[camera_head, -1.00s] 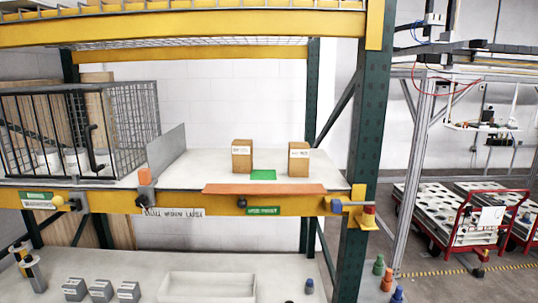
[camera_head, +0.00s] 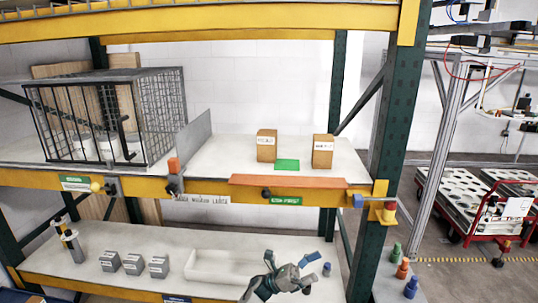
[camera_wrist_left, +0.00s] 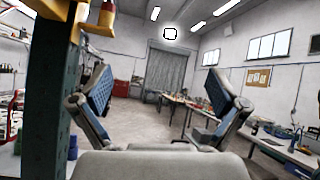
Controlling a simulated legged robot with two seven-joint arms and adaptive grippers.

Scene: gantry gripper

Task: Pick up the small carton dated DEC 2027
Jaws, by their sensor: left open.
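Two small brown cartons with white labels stand upright on the upper shelf, a left carton (camera_head: 266,146) and a right carton (camera_head: 323,152). The label print is too small to read, so I cannot tell which one is dated DEC 2027. My left gripper (camera_head: 287,275) is at the bottom of the head view, in front of the lower shelf and well below the cartons. In the left wrist view its two blue-padded fingers (camera_wrist_left: 160,92) are spread wide with nothing between them. My right gripper is not in view.
A green patch (camera_head: 287,165) lies between the cartons. An orange strip (camera_head: 290,182) runs along the shelf's front edge. A grey divider (camera_head: 194,143) and wire cage (camera_head: 155,108) stand left; a green upright (camera_head: 397,110) stands right. Below are a white tray (camera_head: 215,254) and grey blocks (camera_head: 133,264).

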